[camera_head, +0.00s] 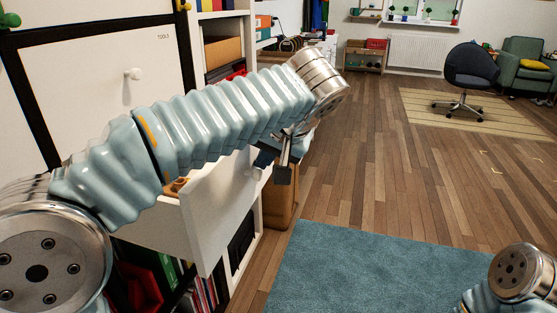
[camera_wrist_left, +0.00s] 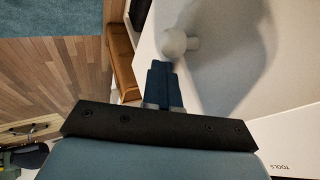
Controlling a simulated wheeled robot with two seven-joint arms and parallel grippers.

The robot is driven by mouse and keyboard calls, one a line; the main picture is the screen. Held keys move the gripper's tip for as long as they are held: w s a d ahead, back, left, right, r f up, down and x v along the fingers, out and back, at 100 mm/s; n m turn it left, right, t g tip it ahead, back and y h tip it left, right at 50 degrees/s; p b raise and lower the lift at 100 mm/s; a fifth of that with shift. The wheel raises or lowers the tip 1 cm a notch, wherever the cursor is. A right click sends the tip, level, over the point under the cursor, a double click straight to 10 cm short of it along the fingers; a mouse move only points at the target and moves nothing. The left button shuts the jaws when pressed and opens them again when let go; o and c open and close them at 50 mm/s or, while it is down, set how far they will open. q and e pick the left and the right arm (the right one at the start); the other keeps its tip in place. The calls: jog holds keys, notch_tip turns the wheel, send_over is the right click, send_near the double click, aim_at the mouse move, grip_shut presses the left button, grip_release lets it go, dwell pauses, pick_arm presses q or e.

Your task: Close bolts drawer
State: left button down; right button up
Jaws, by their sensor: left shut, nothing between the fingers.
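A white drawer (camera_head: 222,200) stands pulled out from the shelf below the arm in the head view, with some brown contents showing at its left end. I take it as the bolts drawer; no bolts label is readable. My left gripper (camera_head: 283,165) is at the drawer's far right end, pointing down. In the left wrist view my left gripper (camera_wrist_left: 163,68) is shut and empty, its tips just beside a round white knob (camera_wrist_left: 178,43) on a white panel (camera_wrist_left: 225,100). I cannot tell whether they touch. My right gripper is out of view.
A closed white panel labelled TOOLS (camera_head: 80,85) with a white knob (camera_head: 133,73) is above left. Folders and red items fill the shelf below the drawer. A brown box (camera_head: 280,200) stands beyond it. A blue rug (camera_head: 370,270) and open wooden floor lie to the right.

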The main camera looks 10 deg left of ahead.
pick_arm(q)
jog(key=a, duration=0.6)
jog(key=w+a, duration=0.1)
jog(key=a, duration=1.1)
jog(key=shift+w+a, duration=0.25)
jog(key=shift+a, duration=0.05)
